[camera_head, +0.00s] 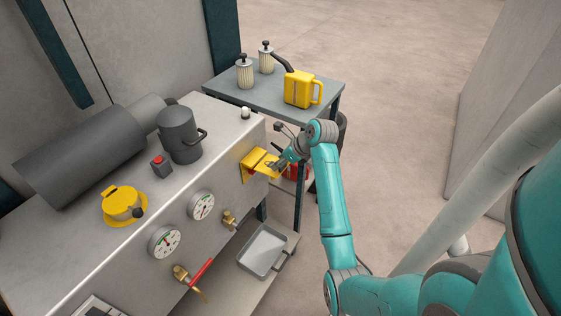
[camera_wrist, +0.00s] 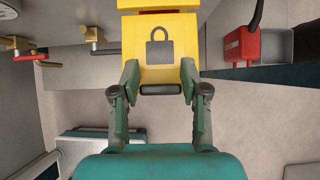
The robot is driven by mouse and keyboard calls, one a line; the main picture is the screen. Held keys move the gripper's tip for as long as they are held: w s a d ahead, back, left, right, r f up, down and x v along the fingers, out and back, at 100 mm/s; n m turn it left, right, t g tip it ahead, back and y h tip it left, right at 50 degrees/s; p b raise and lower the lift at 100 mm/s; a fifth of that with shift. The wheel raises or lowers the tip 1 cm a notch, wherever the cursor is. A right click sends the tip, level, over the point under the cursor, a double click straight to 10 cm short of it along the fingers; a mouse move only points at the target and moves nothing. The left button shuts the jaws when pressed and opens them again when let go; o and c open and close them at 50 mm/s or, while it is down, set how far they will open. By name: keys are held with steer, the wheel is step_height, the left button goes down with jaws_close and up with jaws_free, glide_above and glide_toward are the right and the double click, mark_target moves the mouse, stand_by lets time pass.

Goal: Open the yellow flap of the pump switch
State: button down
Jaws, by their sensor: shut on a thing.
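The yellow flap (camera_head: 265,169) of the pump switch is on the front face of the grey machine bench, near its right end. It stands out from the yellow backing plate (camera_head: 247,163). In the wrist view the flap (camera_wrist: 160,67) carries a dark padlock mark. My gripper (camera_head: 279,163) is at the flap's outer end. In the wrist view my gripper (camera_wrist: 159,82) has one finger on each side edge of the flap and is shut on it. The switch behind the flap is hidden.
Gauges (camera_head: 166,242), brass valves and a red-handled lever (camera_head: 201,272) are on the same front face to the left. A grey side table (camera_head: 237,91) with a yellow jug (camera_head: 302,89) stands behind. A grey tray (camera_head: 262,251) lies below. Floor to the right is clear.

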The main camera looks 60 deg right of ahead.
steer(key=shift+w+r, duration=0.1)
steer(key=shift+r, duration=0.05)
steer(key=c, duration=0.6)
jaws_free()
steer(key=shift+o, duration=0.2)
steer(key=v, duration=1.1)
steer(key=shift+s+r, duration=0.25)
steer(key=shift+s, duration=0.1)
